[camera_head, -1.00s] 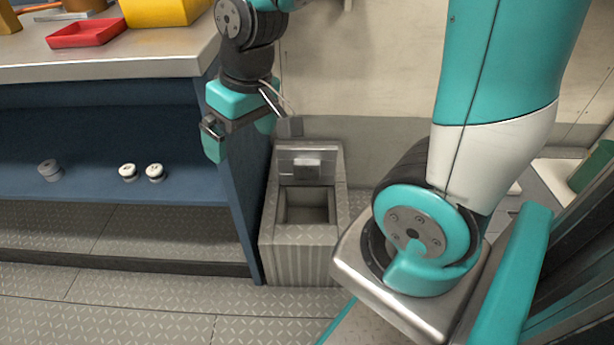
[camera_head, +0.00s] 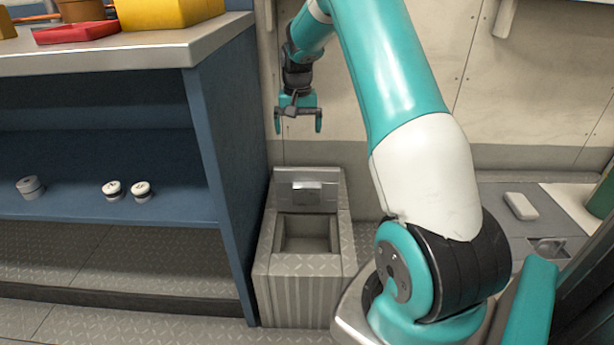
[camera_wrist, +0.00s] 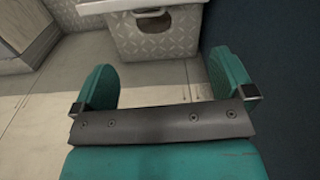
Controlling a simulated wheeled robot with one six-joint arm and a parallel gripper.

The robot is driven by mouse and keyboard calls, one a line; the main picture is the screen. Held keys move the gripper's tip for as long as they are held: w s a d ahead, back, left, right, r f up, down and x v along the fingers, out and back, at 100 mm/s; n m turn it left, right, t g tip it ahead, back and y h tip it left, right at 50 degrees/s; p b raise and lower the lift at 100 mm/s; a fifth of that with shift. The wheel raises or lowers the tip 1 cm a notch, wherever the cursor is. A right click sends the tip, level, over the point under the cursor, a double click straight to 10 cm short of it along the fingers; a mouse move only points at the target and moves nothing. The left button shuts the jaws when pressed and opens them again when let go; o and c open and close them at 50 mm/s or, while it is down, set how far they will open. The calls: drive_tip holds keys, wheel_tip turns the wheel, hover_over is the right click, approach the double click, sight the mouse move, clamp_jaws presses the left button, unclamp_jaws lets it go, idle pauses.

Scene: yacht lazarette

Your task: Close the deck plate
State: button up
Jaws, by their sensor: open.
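The deck plate (camera_head: 310,190) stands raised at the back of a grey tread-patterned box (camera_head: 275,272), in the head view. A small pale block-like fitting shows on its face. The square recess in front of it is uncovered. My gripper (camera_head: 298,120) is open and empty, fingers pointing down, above and apart from the raised plate. In the wrist view my gripper (camera_wrist: 165,85) has its two teal fingers wide apart with nothing between them. The tread-patterned box (camera_wrist: 155,42) shows beyond the fingers, partly cut off by the top edge.
A blue shelf unit (camera_head: 225,160) with a metal top stands close left of the box. Several small round pieces sit on its shelf, and a red tray (camera_head: 78,32) and yellow bin (camera_head: 165,12) on top. The pale wall (camera_head: 345,155) is behind the box.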

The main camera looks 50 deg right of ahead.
sight(307, 175)
drive_tip(key=shift+m, duration=0.6)
drive_tip(key=d+f+b, duration=0.1)
drive_tip(key=f+b, duration=0.1)
drive_tip(key=f, duration=0.4)
drive_tip(key=d+f+b, duration=0.1)
drive_tip(key=f+b, duration=0.2)
drive_tip(key=f, duration=0.3)
drive_tip(key=d+f+b, duration=0.1)
drive_tip(key=f+b, duration=0.1)
drive_tip(key=f, duration=0.4)
drive_tip(key=shift+d+f+b, duration=0.2)
drive_tip(key=shift+d+b, duration=0.15)
drive_tip(key=shift+d, duration=0.05)
drive_tip(key=shift+c, duration=0.2)
drive_tip(key=c, duration=1.2)
drive_tip(key=shift+o, duration=0.2)
